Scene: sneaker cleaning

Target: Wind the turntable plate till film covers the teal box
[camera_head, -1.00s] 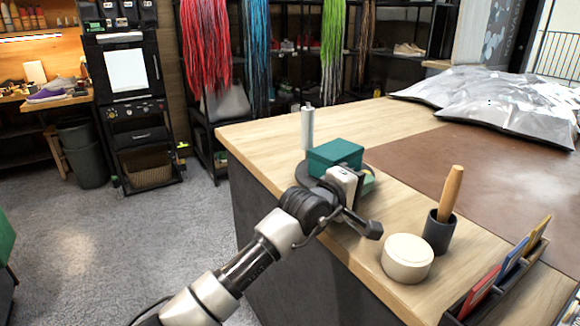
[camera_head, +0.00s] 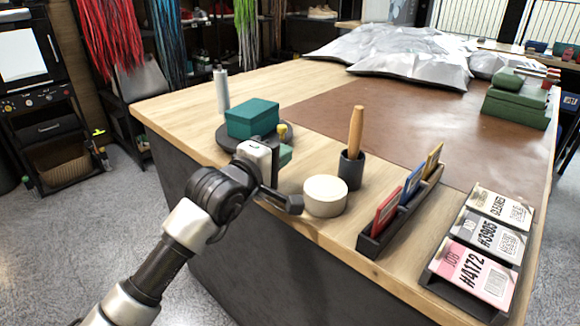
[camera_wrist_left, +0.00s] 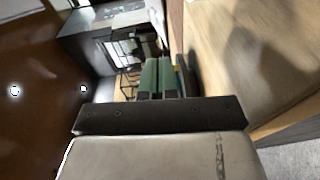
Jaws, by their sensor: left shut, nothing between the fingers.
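The teal box (camera_head: 252,118) sits on the dark round turntable plate (camera_head: 229,142) at the table's left corner. No film shows on the box's visible faces. A pale upright roll (camera_head: 221,93), perhaps the film, stands behind the plate to the left. A small yellow knob-like piece (camera_head: 283,131) is at the plate's right side. My left gripper (camera_head: 285,154) is in front of the plate and hides part of its near edge. Its green fingers are together and empty in the left wrist view (camera_wrist_left: 158,78). I cannot tell whether they touch the plate. My right gripper is not in view.
Right of my left gripper are a round cream tub (camera_head: 325,196), a dark cup (camera_head: 351,170) with a wooden handle, a card holder (camera_head: 400,215) and a tag tray (camera_head: 475,250). Silver bags (camera_head: 410,55) lie at the back. The brown mat (camera_head: 420,120) has free room.

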